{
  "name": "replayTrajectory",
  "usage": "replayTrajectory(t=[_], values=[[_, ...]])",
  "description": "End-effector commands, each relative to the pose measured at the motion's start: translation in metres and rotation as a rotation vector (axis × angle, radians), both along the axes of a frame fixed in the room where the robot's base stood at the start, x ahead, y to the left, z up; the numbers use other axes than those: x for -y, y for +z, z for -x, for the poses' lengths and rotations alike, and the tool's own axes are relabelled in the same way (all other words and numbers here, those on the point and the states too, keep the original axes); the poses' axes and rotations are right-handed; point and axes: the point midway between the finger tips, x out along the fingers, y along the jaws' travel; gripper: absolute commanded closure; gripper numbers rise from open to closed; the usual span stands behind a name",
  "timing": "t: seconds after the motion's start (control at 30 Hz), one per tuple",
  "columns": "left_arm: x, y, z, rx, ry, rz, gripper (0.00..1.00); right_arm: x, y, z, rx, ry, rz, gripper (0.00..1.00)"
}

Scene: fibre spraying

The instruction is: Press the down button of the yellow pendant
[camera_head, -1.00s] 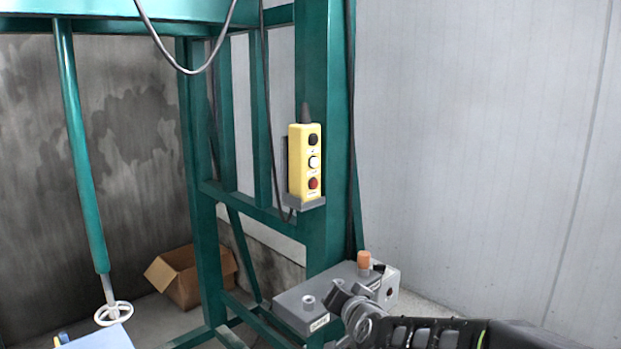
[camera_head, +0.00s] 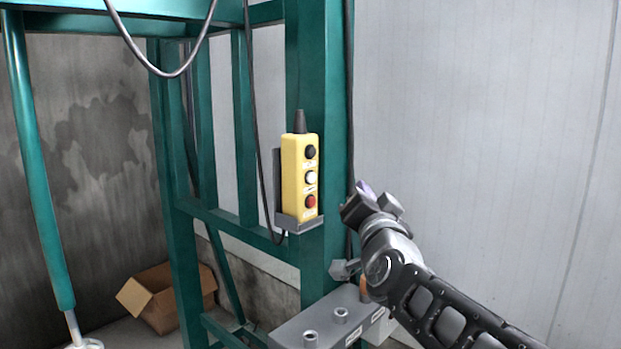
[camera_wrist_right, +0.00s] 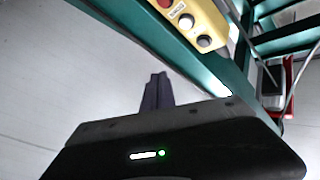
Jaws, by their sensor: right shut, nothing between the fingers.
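The yellow pendant (camera_head: 291,178) stands upright in a grey holder on a green post. Its face carries a black button (camera_head: 310,151) at the top, a white button (camera_head: 311,177) in the middle and a red button (camera_head: 310,201) at the bottom. The button labels are too small to read. My right gripper (camera_head: 364,189) is shut and empty, to the right of the pendant and apart from it. In the right wrist view, the closed fingers (camera_wrist_right: 157,92) point up, below and left of the pendant (camera_wrist_right: 211,20). My left gripper is not in view.
The green frame (camera_head: 318,90) stands behind the pendant. A dark cable (camera_head: 253,130) hangs left of the pendant. A cardboard box (camera_head: 165,297) sits on the floor at left. The pale wall (camera_head: 480,130) at right is clear.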

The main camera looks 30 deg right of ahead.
Motion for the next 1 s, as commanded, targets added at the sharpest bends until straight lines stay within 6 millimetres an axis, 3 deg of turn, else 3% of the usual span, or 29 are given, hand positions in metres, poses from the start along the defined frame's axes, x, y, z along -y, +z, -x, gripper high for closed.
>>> replayTrajectory(t=[0.37,0.77,1.0], values=[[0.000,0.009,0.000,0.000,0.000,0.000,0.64,-0.002,0.001,-0.011,-0.003,0.001,0.000,1.00],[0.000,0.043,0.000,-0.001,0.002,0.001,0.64,-0.017,0.002,-0.058,-0.004,0.003,-0.003,1.00],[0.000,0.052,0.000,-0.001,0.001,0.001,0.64,-0.024,0.000,-0.080,-0.003,0.002,-0.001,1.00]])
